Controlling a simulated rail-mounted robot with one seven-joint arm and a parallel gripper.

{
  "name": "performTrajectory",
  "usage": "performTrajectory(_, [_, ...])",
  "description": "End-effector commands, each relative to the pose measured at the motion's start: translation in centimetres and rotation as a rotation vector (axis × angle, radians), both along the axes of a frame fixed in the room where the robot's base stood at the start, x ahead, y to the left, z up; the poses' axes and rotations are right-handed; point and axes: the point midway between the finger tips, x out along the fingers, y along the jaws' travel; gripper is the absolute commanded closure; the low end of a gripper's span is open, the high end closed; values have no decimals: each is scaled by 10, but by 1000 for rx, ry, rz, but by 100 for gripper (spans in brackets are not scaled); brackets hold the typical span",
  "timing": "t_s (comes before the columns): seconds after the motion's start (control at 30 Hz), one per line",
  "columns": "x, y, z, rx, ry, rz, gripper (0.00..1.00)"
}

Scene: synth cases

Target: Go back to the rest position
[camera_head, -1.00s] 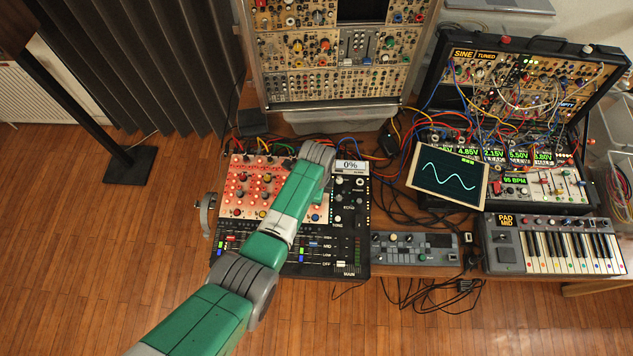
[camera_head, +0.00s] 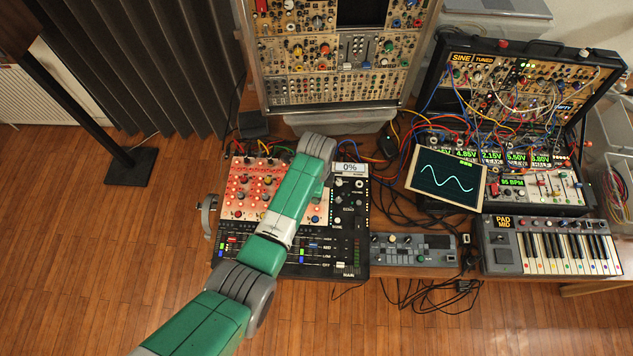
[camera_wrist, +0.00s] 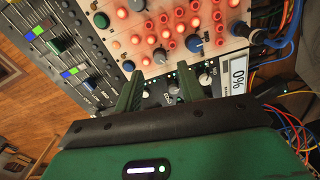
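My green and grey arm reaches over the mixer (camera_head: 350,225) in the head view. Its own links hide the fingers there. In the wrist view, my gripper (camera_wrist: 158,84) has two green fingers standing apart with nothing held between them. The fingers are above the mixer's panel of knobs, near the "0%" display (camera_wrist: 238,76). I cannot tell the exact height of the fingertips above the knobs.
A modular rack (camera_head: 335,75) stands behind the mixer. To the right are a waveform screen (camera_head: 447,178), a cabled synth case (camera_head: 520,75), a small grey device (camera_head: 413,249) and a keyboard (camera_head: 552,246). Loose cables lie between them. Wooden floor (camera_head: 90,250) is clear at left.

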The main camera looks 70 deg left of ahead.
Motion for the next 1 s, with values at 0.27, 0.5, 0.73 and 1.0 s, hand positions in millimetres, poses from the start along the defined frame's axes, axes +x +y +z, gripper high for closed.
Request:
performTrajectory(0.27, [0, -1, 28, 0, 1, -1, 61])
performTrajectory(0.5, [0, -1, 28, 0, 1, -1, 61])
performTrajectory(0.73, [0, 0, 28, 0, 1, -1, 61])
performTrajectory(1.0, [46, -1, 64, 97, -102, 23, 61])
